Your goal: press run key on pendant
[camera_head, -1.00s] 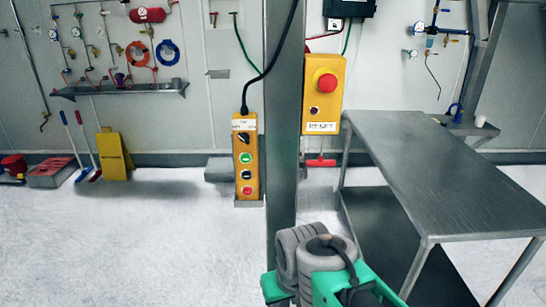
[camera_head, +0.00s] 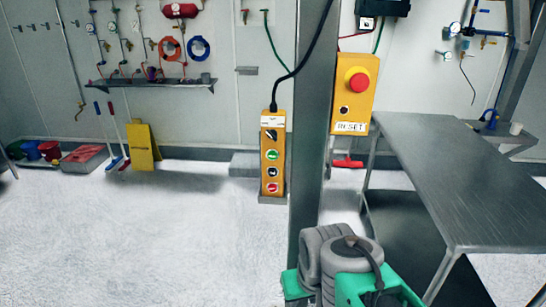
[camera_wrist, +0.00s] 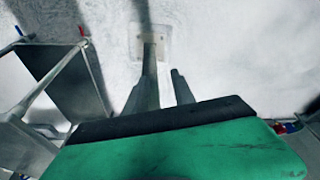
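The yellow pendant (camera_head: 272,155) hangs upright on a black cable, left of the grey post (camera_head: 310,140). It has a white label at its top, a dark selector switch, a green key (camera_head: 271,155), a dark key (camera_head: 271,171) and a red key (camera_head: 271,187) at the bottom. The key labels are too small to read. The pendant does not show clearly in the wrist view. In the wrist view, my gripper (camera_wrist: 164,80) shows two grey fingers with a gap between them, pointing toward the pale floor. Nothing is seen between them. My arm hides the fingers in the head view.
A yellow box (camera_head: 353,94) with a red stop button and a RESET label is on the post's right. A steel table (camera_head: 450,175) stands at the right. A wall shelf (camera_head: 150,83) and yellow floor sign (camera_head: 142,147) are at the left. Floor left of the post is clear.

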